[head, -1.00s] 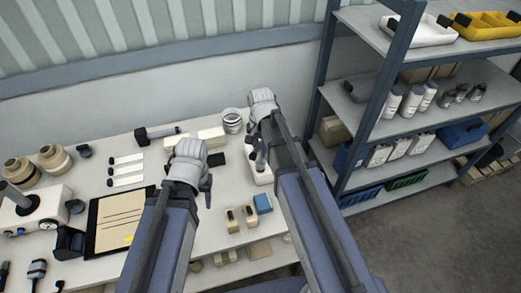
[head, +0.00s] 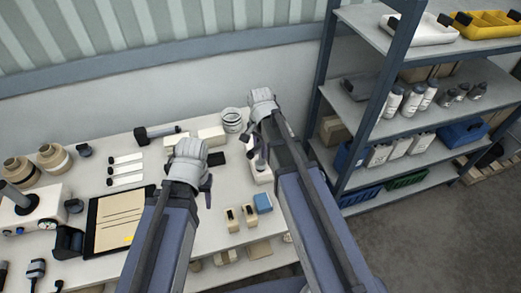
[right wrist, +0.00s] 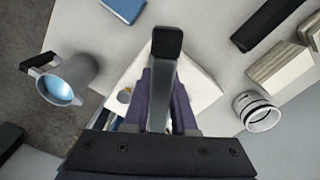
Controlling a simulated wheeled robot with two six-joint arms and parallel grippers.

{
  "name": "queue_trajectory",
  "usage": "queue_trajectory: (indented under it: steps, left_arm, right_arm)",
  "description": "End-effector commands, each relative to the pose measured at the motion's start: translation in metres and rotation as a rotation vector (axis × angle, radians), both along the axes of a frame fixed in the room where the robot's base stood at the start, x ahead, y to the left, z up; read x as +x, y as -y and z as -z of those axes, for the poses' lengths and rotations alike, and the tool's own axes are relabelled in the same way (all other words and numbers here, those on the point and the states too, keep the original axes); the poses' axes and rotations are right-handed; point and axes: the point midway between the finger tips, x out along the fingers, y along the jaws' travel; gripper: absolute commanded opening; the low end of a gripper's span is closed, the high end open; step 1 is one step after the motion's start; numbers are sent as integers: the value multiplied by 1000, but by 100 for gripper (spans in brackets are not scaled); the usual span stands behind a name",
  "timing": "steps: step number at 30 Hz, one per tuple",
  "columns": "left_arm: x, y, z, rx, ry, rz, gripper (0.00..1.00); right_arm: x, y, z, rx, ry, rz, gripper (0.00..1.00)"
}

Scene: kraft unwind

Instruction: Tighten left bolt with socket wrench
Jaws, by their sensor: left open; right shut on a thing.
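My right gripper (right wrist: 167,105) is shut on the socket wrench (right wrist: 165,75), a grey bar with a black end that points up in the right wrist view. Below it is a white block (right wrist: 203,88) on the table, also partly visible in the head view (head: 263,176). A small round bolt-like head (right wrist: 125,96) shows on the block, left of the fingers. The wrench's lower end is hidden, so I cannot tell whether it touches a bolt. My left gripper (head: 208,190) is open and empty above the table, left of the block.
A blue box (head: 263,203) and small tan blocks (head: 240,215) lie in front of the white block. A ringed white cylinder (head: 233,121) stands behind. Shelving (head: 375,100) stands close on the right.

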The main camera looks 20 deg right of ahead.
Motion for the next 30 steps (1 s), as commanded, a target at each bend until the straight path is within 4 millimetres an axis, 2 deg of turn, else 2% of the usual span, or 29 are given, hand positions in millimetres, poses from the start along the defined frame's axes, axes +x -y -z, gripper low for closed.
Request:
queue_trajectory:
  steps: [5, 13, 21, 30]
  left_arm:
    - [0, 0, 0, 0, 0, 0, 50]
    - [0, 0, 0, 0, 0, 0, 50]
    - [0, 0, 0, 0, 0, 0, 50]
    - [0, 0, 1, 0, 0, 0, 50]
  right_arm:
    - [0, 0, 0, 0, 0, 4, 0]
    - [0, 0, 0, 0, 0, 190, 0]
    - [0, 0, 0, 0, 0, 208, 0]
    - [0, 0, 1, 0, 0, 400, 0]
